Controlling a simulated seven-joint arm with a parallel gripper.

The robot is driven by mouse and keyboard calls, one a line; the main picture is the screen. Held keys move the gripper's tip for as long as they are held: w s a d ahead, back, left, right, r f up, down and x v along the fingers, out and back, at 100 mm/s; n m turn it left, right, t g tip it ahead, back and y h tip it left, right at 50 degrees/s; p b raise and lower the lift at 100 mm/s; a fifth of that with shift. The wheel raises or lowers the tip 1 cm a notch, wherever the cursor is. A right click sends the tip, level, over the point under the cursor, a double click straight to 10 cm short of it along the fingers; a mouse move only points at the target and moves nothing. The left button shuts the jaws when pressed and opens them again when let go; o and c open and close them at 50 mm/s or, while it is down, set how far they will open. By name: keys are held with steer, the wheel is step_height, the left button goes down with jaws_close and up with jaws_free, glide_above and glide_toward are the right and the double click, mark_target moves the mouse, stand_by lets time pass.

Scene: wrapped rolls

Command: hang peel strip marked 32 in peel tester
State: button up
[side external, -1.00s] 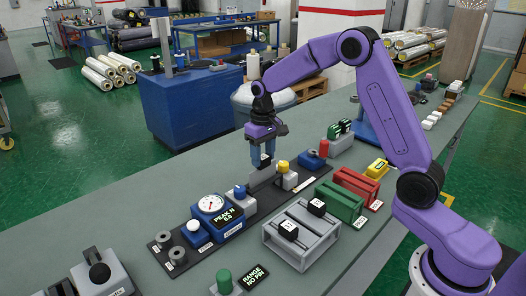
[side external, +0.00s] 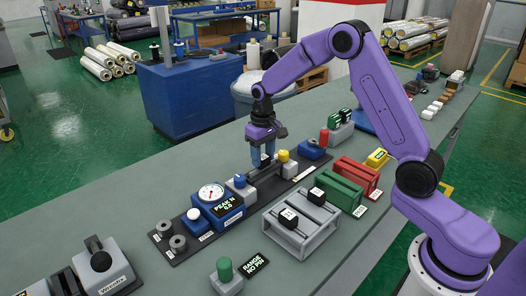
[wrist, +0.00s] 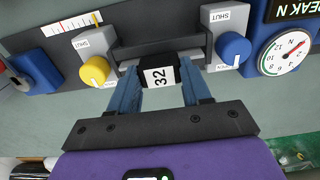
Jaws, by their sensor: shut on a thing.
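My gripper (side external: 263,163) is shut on the black tab of the peel strip marked 32 (wrist: 158,77). The white label faces the wrist camera, between the blue fingers. The peel tester (side external: 222,205) is a dark base with a round dial, a blue-knob clamp (wrist: 231,48) and a yellow-knob clamp (wrist: 95,68). The strip's grey body (wrist: 160,47) spans the gap between these two clamps. Whether it is seated in them or just above cannot be told. The "PEAK N" display reads 0.0 in the side view.
A grey rack (side external: 302,235) with two black-tabbed pieces stands in front of the tester. A green rack (side external: 338,191) and red rack (side external: 357,175) are right of it. A green-knobbed block (side external: 226,276) and a display reading "RANGE NO PIN" (side external: 265,259) lie nearer.

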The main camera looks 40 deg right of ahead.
steer(key=shift+f, duration=0.45)
steer(key=o, duration=1.1)
steer(key=shift+r, duration=0.1)
step_height(320, 180, up, 17)
steer(key=shift+r, duration=0.1)
